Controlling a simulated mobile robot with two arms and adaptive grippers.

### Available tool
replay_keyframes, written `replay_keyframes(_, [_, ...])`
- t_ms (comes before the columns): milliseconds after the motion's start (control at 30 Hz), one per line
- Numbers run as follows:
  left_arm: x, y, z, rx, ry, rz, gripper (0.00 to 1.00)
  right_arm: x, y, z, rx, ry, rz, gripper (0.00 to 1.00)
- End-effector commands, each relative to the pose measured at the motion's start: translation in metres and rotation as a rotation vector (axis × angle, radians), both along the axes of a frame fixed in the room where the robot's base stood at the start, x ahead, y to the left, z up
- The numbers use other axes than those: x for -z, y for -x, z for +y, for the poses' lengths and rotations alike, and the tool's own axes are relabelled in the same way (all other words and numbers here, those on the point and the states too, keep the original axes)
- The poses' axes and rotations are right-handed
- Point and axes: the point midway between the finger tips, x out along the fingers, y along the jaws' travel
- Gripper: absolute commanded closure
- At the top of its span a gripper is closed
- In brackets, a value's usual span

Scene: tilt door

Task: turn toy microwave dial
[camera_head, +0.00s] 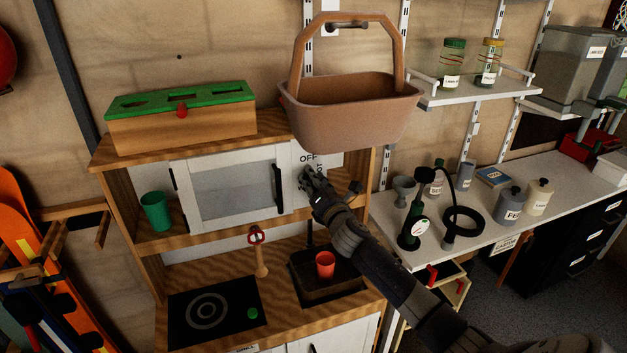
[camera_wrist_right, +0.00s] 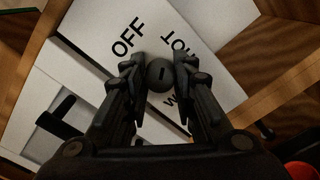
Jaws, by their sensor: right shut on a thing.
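The toy microwave (camera_head: 232,188) is a white box with a closed door and a dark handle, set in a wooden play kitchen. Its dial (camera_wrist_right: 160,73) is a round dark knob with a slot, on the white panel (camera_wrist_right: 85,25) marked "OFF" and "HOT", with another word partly hidden. My right gripper (camera_head: 308,175) is at this panel, right of the microwave door. In the right wrist view the gripper (camera_wrist_right: 160,75) has its two fingers closed on either side of the dial. In the head view the gripper hides the dial. My left gripper is not in view.
A brown basket (camera_head: 350,110) hangs above the panel. A green-topped wooden box (camera_head: 182,118) sits on top of the kitchen. A green cup (camera_head: 155,211) stands left of the microwave. Below are a red cup (camera_head: 325,265) and a hob (camera_head: 212,311). A workbench is at right.

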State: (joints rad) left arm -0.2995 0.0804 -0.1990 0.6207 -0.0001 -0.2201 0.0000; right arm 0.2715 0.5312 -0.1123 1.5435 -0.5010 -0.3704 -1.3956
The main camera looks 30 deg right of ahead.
Motion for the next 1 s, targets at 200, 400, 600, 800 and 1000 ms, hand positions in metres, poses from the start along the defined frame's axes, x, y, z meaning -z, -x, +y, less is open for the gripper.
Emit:
replay_keyframes(200, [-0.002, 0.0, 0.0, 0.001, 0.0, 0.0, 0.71, 0.001, 0.0, 0.0, 0.001, -0.205, -0.047, 0.99])
replay_keyframes(400, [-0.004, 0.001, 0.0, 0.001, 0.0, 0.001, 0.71, 0.001, 0.0, 0.0, 0.001, -0.39, -0.092, 0.99])
replay_keyframes(600, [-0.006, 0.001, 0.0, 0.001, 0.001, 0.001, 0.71, 0.0, 0.0, 0.0, 0.001, -0.575, -0.137, 0.99])
replay_keyframes(800, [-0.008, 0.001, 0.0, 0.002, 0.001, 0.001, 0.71, 0.0, 0.0, 0.0, 0.001, -0.76, -0.181, 0.99])
replay_keyframes(1000, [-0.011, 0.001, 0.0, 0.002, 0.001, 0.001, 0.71, 0.0, 0.0, 0.0, 0.002, -0.943, -0.226, 0.99])
